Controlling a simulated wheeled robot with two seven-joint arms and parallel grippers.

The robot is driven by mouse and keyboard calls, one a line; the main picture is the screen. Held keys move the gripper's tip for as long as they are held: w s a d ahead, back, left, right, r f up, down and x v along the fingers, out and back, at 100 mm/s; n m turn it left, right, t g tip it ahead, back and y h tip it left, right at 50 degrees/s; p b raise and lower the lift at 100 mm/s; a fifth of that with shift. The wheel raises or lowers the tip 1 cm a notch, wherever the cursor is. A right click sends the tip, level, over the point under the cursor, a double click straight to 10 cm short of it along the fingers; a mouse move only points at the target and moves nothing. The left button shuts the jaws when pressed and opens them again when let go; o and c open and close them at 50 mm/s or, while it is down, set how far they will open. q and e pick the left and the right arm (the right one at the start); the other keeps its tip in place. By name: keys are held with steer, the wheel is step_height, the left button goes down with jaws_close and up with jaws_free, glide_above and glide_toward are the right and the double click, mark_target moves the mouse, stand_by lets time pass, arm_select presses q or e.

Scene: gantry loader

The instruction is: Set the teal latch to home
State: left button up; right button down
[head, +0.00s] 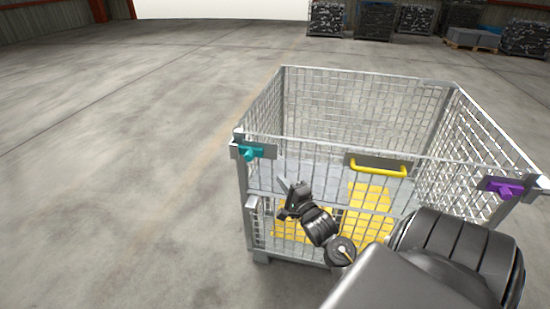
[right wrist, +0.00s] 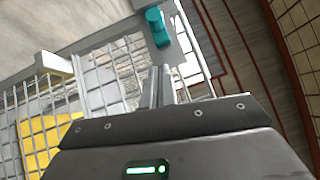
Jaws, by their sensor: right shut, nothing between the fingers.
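The teal latch (head: 250,152) sits on a grey plate at the top left front corner of a wire mesh cage (head: 345,149). It also shows in the right wrist view (right wrist: 157,27), beyond the fingertips and apart from them. My right gripper (head: 284,184) is in front of the cage's front panel, below and to the right of the teal latch. Its fingers (right wrist: 163,88) are together with nothing between them. My left gripper is in neither view.
A purple latch (head: 503,188) sits at the cage's front right corner. A yellow handle (head: 378,170) is on the front top panel between the latches. Yellow panels (head: 368,205) show through the mesh. The floor left of the cage is clear. Stacked crates (head: 375,20) stand far back.

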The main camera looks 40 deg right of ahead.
steer(key=shift+v, duration=1)
